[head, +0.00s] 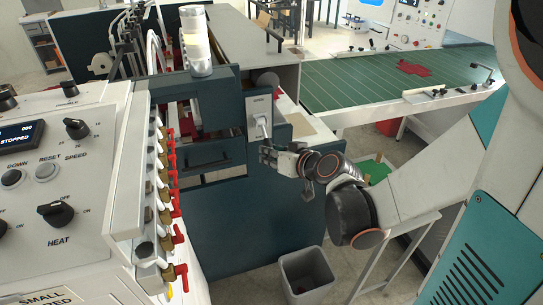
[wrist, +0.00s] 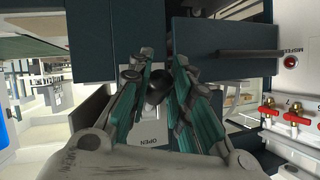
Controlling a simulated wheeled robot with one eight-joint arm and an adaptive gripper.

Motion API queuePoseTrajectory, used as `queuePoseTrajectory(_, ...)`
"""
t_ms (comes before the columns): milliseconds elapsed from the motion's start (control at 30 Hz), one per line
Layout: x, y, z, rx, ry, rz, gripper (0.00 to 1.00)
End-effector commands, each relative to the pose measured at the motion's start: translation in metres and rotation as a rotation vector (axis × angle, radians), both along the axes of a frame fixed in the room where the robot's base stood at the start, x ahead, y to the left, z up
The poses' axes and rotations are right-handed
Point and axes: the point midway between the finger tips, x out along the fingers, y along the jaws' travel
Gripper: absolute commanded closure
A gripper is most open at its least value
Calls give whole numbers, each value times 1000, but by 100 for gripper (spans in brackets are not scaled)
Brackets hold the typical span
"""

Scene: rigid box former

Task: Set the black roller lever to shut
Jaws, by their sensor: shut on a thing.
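A pale plate (head: 258,108) marked OPEN sits on the dark teal machine side in the head view. It also shows low in the middle of the wrist view (wrist: 150,132). The black roller lever (wrist: 158,86) shows as a dark rounded piece between my fingers in front of this plate. My gripper (head: 268,151) is at the plate's lower end, and in the wrist view its two fingers (wrist: 161,68) are shut on the lever from both sides. The fingers hide much of the lever, so its exact angle is hard to tell.
Red-handled valves (head: 167,205) line the white control cabinet (head: 75,130) at left. A drawer-like panel with a dark handle (wrist: 250,53) is beside the plate. A grey bin (head: 306,277) stands on the floor below. A green conveyor (head: 400,75) lies behind.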

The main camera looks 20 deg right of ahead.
Motion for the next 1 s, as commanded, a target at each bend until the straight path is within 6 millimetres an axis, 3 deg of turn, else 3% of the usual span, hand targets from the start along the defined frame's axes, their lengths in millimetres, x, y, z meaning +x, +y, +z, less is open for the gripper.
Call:
queuePoseTrajectory(167,-1,0,-2,-4,3,3,100)
queuePoseTrajectory(200,-1,0,-2,-4,3,3,79)
queuePoseTrajectory(300,0,0,-1,-4,3,1,60)
queuePoseTrajectory(667,0,0,0,-2,6,1,60)
queuePoseTrajectory(1000,-5,0,16,-2,115,2,60)
